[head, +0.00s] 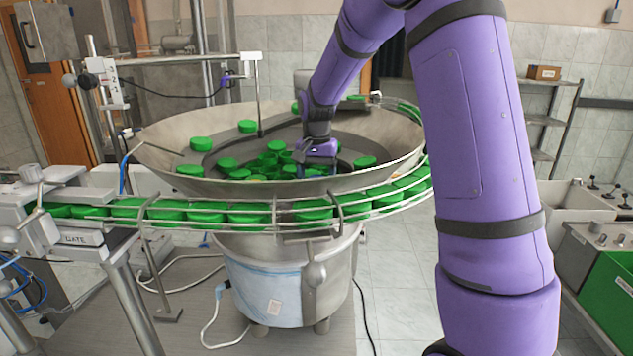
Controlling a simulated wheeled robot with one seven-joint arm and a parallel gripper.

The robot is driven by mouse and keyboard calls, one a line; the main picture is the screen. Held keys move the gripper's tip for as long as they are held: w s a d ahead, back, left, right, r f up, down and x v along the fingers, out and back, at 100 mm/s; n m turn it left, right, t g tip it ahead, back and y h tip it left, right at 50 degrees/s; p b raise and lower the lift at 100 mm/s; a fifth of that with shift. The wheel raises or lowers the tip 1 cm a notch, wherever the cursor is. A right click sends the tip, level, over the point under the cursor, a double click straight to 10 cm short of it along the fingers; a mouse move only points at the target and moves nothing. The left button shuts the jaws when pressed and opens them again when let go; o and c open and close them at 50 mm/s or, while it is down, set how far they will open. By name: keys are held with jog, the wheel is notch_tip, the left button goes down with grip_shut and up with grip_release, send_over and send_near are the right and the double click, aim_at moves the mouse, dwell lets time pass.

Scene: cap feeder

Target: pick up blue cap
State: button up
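No blue cap shows in the head view; the caps I can make out are green. Several green caps (277,146) lie loose and piled in the wide metal feeder bowl (160,130). My gripper (318,165) is down inside the bowl, at the right edge of the cap pile. Its fingertips are low among the caps and too small and hidden to tell whether they are open or hold anything. Part of the bowl floor is hidden behind my gripper and the near rim.
A curved rail track (335,222) filled with green caps wraps the bowl's front and right side. A gate unit (82,239) and metal posts stand at the left. A thin vertical rod (259,100) reaches into the bowl. A green-fronted cabinet (608,290) stands at the right.

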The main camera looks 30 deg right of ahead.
jog(key=c, duration=0.9)
jog(key=shift+r, duration=0.1)
